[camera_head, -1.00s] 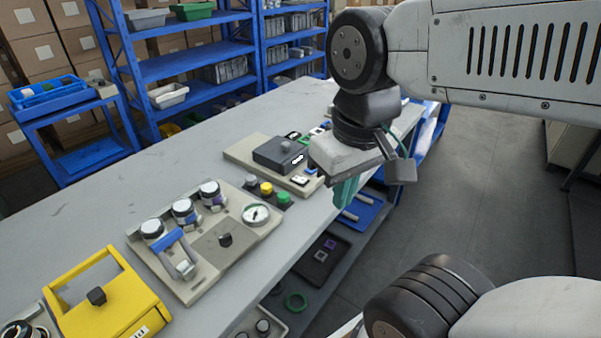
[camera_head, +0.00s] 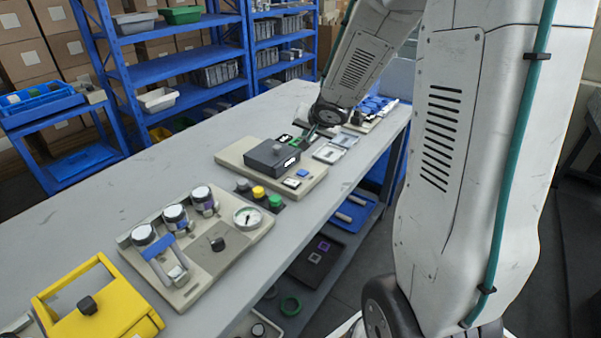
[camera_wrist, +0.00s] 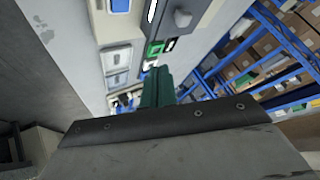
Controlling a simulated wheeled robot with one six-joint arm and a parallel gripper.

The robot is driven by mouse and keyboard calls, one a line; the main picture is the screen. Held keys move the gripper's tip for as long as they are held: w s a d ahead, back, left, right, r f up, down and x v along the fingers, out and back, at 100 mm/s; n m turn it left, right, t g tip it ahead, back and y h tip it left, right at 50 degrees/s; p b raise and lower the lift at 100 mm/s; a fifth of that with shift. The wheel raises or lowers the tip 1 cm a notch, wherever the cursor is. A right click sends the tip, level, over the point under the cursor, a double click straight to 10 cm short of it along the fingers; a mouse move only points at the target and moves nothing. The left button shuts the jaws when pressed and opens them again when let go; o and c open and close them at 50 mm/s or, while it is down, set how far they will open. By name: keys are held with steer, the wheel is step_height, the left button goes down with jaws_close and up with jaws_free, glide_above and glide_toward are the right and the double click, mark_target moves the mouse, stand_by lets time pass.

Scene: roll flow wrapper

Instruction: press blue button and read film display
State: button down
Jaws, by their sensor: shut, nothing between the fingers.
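A small blue button (camera_head: 302,173) sits on the beige panel (camera_head: 235,161), in front of a dark box (camera_head: 268,155). A blue square, apparently the same button, shows at the top of the wrist view (camera_wrist: 120,5). A small white readout (camera_head: 291,162) is on the dark box's front; its text is too small to read, and I cannot tell if it is the film display. My gripper (camera_head: 309,135) is behind and right of the box, partly hidden by its own wrist. Its green fingers are shut and empty in the wrist view (camera_wrist: 157,86).
Grey-framed pieces (camera_head: 329,153) lie right of the panel. Nearer are yellow and green buttons (camera_head: 267,197), a gauge panel (camera_head: 218,243) and a yellow case (camera_head: 97,310). Blue shelves (camera_head: 185,68) stand behind. The bench's left stretch is clear.

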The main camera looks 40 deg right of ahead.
mark_target(304, 174)
steer(key=f, duration=0.1)
steer(key=w+f+y, duration=0.1)
steer(key=shift+w+f+m+y, duration=0.3)
steer(key=shift+f, duration=0.1)
steer(key=shift+f, duration=4.45)
steer(key=shift+f, duration=0.15)
steer(key=shift+f, duration=0.25)
steer(key=shift+f, duration=0.45)
steer(key=shift+r, duration=0.9)
